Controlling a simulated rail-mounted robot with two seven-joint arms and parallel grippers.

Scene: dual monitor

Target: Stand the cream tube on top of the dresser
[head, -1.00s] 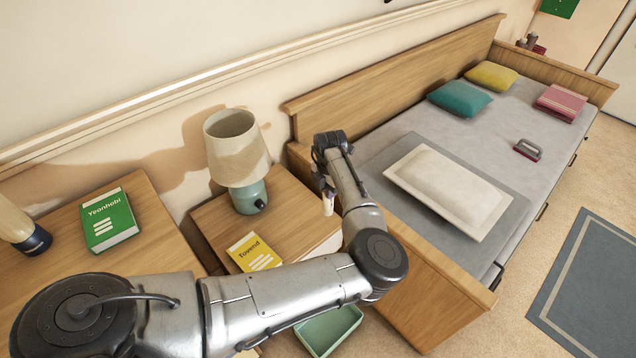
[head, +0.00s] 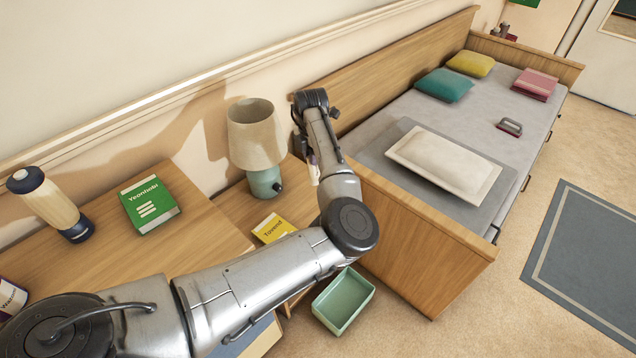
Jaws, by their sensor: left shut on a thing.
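My left gripper (head: 309,150) is shut on the cream tube (head: 314,173), a small whitish tube with a dark purplish end. It holds the tube near the right side of the nightstand, beside the bed's end board. My own wrist and forearm partly hide the gripper and the tube, so the exact grip and the gap below are unclear. The wooden dresser (head: 188,238) fills the lower left, with a broad flat top. My right gripper is not in view.
On the dresser are a green book (head: 149,204), a bottle (head: 52,204) and, at the left edge, a partly cut-off container (head: 10,297). The nightstand (head: 232,200) bears a lamp (head: 256,145) and yellow book (head: 271,228). A green bin (head: 343,301) is on the floor. The bed (head: 420,260) stands right.

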